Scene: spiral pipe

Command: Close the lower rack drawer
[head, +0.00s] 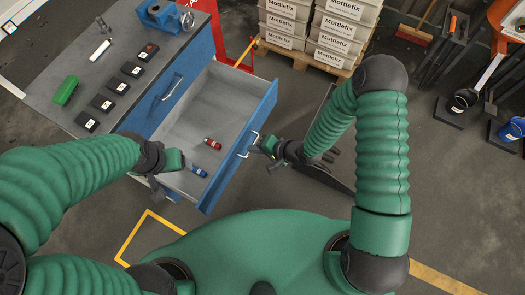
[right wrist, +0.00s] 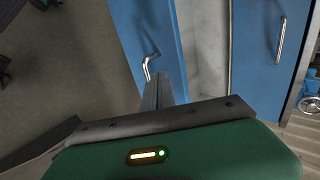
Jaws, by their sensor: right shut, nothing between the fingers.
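The open drawer (head: 205,116) sticks out of the blue cabinet, below a closed blue front (head: 158,100). It is grey inside with a blue front panel (head: 228,165) bearing metal handles. My right gripper (head: 268,150) is shut and empty just outside that panel, close to a handle (head: 254,137). In the right wrist view its fingers (right wrist: 157,92) point at the panel beside a bent metal handle (right wrist: 150,67); I cannot tell whether they touch. My left gripper (head: 162,186) is at the drawer's near left side; its finger state is unclear.
A red toy car (head: 212,143) and a blue one (head: 198,171) lie in the drawer. The grey worktop (head: 65,60) holds a vise (head: 160,14), a green brush (head: 66,90) and several black boxes. Stacked cartons (head: 318,35) stand on a pallet behind.

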